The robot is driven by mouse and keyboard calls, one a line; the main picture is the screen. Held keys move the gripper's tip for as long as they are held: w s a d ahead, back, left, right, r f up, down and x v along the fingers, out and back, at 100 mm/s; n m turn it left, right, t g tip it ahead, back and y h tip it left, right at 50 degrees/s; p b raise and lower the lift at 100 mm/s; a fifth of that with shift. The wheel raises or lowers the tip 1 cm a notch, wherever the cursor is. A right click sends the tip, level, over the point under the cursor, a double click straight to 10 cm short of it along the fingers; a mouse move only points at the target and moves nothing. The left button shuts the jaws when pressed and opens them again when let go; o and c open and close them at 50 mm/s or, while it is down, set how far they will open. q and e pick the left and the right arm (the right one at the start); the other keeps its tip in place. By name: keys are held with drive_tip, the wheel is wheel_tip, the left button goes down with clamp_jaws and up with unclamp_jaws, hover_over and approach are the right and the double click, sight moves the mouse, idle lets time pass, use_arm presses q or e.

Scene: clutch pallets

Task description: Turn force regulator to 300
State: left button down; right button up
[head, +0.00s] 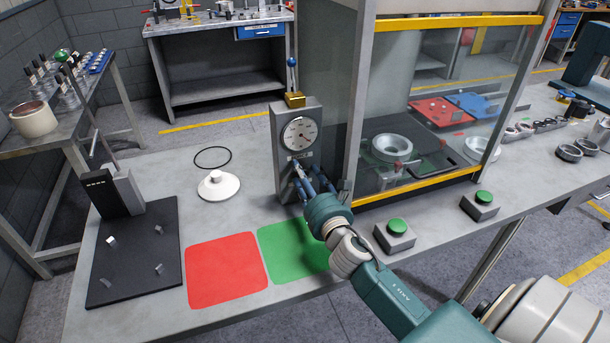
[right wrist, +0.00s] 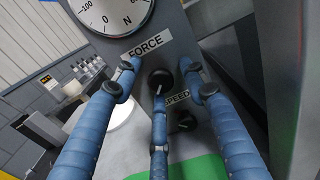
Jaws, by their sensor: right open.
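The grey regulator box (head: 284,150) stands upright on the table, with a round white dial (head: 299,134) on its front. In the right wrist view the dial (right wrist: 108,14) is cut off at the top and reads in N; its needle value cannot be told. Below the FORCE label (right wrist: 146,45) is the black force knob (right wrist: 160,80). My right gripper (head: 302,180) is open, its three blue fingers spread around the force knob, apart from it as far as I can tell. The speed knob (right wrist: 187,121) sits lower right. My left gripper is not in view.
A glass-walled press enclosure (head: 440,110) stands right of the box. Two green buttons, one left (head: 397,227) and one right (head: 483,197), lie near the front edge. A red mat (head: 226,270), green mat (head: 292,248), white cone (head: 219,187) and black fixture plate (head: 130,250) lie left.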

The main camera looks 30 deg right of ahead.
clamp_jaws()
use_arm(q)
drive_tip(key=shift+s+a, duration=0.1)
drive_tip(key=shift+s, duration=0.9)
use_arm(e)
drive_tip(key=shift+r, duration=0.1)
